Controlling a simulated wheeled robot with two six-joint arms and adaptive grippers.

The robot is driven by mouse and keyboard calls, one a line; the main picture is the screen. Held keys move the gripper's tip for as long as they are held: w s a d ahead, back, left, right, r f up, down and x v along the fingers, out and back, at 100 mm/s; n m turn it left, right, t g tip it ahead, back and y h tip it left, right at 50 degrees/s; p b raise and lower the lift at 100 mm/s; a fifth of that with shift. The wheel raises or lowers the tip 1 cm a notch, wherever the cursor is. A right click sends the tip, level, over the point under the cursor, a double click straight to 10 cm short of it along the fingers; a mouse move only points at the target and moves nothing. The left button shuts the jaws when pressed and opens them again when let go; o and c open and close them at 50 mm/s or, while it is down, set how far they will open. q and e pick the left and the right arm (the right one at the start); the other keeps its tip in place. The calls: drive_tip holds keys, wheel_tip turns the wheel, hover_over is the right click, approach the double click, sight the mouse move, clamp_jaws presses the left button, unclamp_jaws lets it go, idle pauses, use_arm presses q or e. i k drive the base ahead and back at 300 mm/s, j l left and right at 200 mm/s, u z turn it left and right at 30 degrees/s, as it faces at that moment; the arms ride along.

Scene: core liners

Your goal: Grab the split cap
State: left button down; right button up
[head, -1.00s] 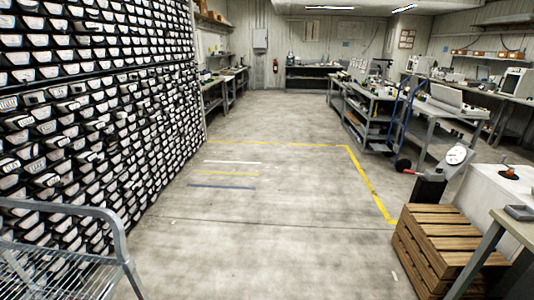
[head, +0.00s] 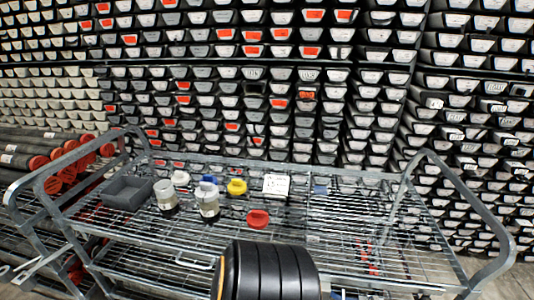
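A wire-shelf cart with a grey tube frame (head: 330,178) stands in front of me. On its top shelf a flat red cap (head: 258,219) lies apart from the others. A yellow cap (head: 237,187), a blue-topped jar (head: 208,203) and a clear jar with dark contents (head: 167,197) stand to its left. A white cap-like piece (head: 180,178) sits behind the jars. I cannot make out a split in any cap at this size. Neither of my grippers is in view.
A dark grey open bin (head: 128,191) and a white labelled box (head: 276,186) are on the same shelf. A ribbed black cylinder (head: 270,272) blocks the front middle. Red-ended tubes (head: 68,165) are stacked at left. Racks of labelled trays (head: 300,75) fill the back.

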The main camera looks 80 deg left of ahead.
sight(206, 192)
drive_tip(key=u, duration=3.25)
